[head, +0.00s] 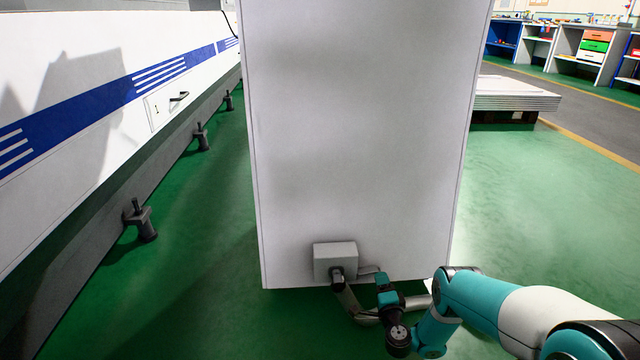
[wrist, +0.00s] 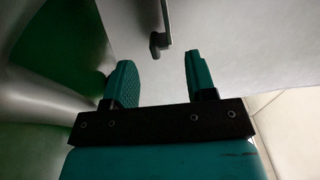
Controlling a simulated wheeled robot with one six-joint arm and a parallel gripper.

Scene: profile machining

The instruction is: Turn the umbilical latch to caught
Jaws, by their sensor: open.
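A grey box (head: 335,260) sits low on the face of a tall white cabinet (head: 360,130). A dark plug (head: 337,277) is at its lower front, with a grey hose (head: 352,305) curving down and right. In the wrist view a small dark grey lever, apparently the latch (wrist: 160,42), stands out from a pale surface just beyond the fingertips. My gripper (wrist: 158,62) has two teal fingers apart with nothing between them; the lever is ahead of the gap, apparently not touched. In the head view my gripper (head: 381,281) is right of the box. The latch's setting cannot be told.
A long white machine with a blue stripe (head: 100,95) and dark feet (head: 141,222) runs along the left. Green floor (head: 540,230) is clear on the right. A stack of pale sheets (head: 515,95) and workbenches (head: 590,45) are farther back.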

